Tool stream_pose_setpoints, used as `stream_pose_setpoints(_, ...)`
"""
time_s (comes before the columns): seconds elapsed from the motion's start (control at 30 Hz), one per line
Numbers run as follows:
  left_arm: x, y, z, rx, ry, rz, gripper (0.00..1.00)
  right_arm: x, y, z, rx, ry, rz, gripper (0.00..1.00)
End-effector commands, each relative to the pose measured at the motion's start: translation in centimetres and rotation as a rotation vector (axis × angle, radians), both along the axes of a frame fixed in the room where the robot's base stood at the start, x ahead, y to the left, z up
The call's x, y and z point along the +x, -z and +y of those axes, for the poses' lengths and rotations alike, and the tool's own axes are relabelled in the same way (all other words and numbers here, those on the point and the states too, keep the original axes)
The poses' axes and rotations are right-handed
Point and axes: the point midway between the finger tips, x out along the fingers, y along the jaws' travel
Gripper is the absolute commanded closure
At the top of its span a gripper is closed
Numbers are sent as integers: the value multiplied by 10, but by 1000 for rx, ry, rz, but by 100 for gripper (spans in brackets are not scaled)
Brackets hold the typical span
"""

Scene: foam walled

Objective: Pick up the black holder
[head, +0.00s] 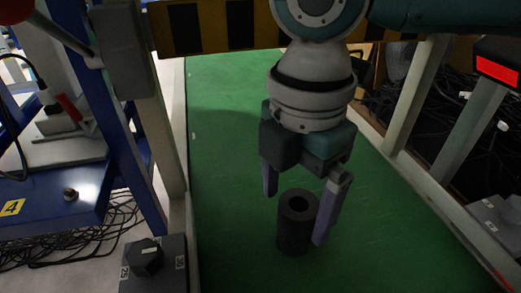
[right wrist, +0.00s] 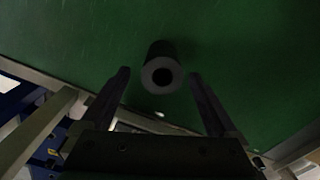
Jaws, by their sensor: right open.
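The black holder (head: 293,238) is a dark upright cylinder with a round hole in its top. It stands on the green surface (head: 225,150). My right gripper (head: 296,215) is open, its fingers pointing down. In the head view, one finger is to the left of and behind the holder, and the other is close along its right side. In the right wrist view, the holder (right wrist: 161,72) shows between the two fingertips (right wrist: 160,74) and a little beyond them, with gaps on both sides. I cannot tell whether any finger touches it. My left gripper is not in view.
A blue bench (head: 60,200) with a metal frame stands at the left. A dark block with a knob (head: 146,257) sits beside the green surface at lower left. A yellow-black striped beam (head: 205,28) crosses the back. Cables and posts (head: 412,95) line the right side.

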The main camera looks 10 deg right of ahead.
Motion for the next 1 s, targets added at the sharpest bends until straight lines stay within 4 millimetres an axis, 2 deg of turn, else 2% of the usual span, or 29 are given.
stream_pose_setpoints(0.1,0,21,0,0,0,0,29,-1,24,-4,-2,1,-1,5)
stream_pose_setpoints(0.23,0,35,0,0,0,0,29,-1,43,-5,0,1,-1,5)
stream_pose_setpoints(0.5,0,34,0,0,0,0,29,-1,43,-5,0,0,-1,5)
stream_pose_setpoints(1.0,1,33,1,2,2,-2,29,-1,43,-5,0,0,-1,62)
